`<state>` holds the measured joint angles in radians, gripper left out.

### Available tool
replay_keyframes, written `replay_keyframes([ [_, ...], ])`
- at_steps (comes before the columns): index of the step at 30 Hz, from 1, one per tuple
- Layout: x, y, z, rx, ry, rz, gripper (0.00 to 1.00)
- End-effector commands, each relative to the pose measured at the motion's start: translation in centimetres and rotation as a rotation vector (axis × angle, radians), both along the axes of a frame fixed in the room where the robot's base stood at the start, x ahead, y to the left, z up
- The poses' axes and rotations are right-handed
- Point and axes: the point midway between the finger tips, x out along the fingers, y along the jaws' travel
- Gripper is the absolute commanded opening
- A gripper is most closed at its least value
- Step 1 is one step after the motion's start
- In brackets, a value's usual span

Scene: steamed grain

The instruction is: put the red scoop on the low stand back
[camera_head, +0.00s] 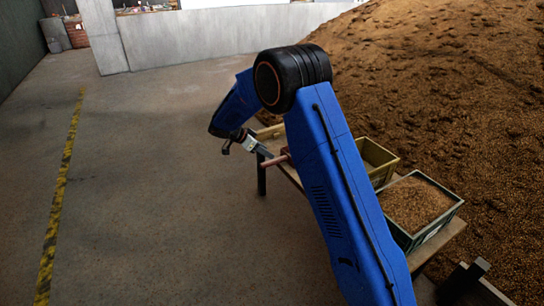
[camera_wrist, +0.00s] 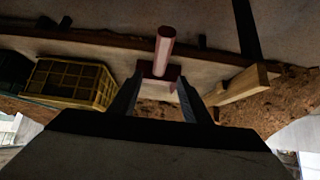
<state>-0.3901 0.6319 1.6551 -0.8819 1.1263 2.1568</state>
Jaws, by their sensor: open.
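The red scoop (camera_head: 274,161) is at the near-left edge of the low wooden stand (camera_head: 440,238), its handle sticking out past the edge. In the wrist view, the scoop's pale red handle (camera_wrist: 165,44) points up the picture and its darker red body (camera_wrist: 158,72) sits below. My gripper (camera_head: 262,151) is beside the scoop at the stand's far end. In the wrist view my gripper (camera_wrist: 160,88) is open, with the scoop's body showing between and just beyond the fingertips. I cannot tell whether the fingers touch it. My arm hides part of the stand.
A yellow crate (camera_head: 378,160) and a green crate full of brown grain (camera_head: 447,222) stand on the low stand. A light wooden piece (camera_wrist: 238,86) lies right of the fingers in the wrist view. A large grain heap (camera_head: 460,90) rises behind; open floor (camera_head: 150,190) lies left.

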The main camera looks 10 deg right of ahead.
Motion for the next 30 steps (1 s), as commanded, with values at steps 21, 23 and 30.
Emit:
replay_keyframes([
  [21,-2.5,5.3,7.3,0.009,0.015,0.007,0.44],
  [23,-3.2,4.6,8.2,0.017,0.031,0.019,0.44],
  [30,-7.9,0.3,12.9,0.077,0.142,0.108,0.44],
])
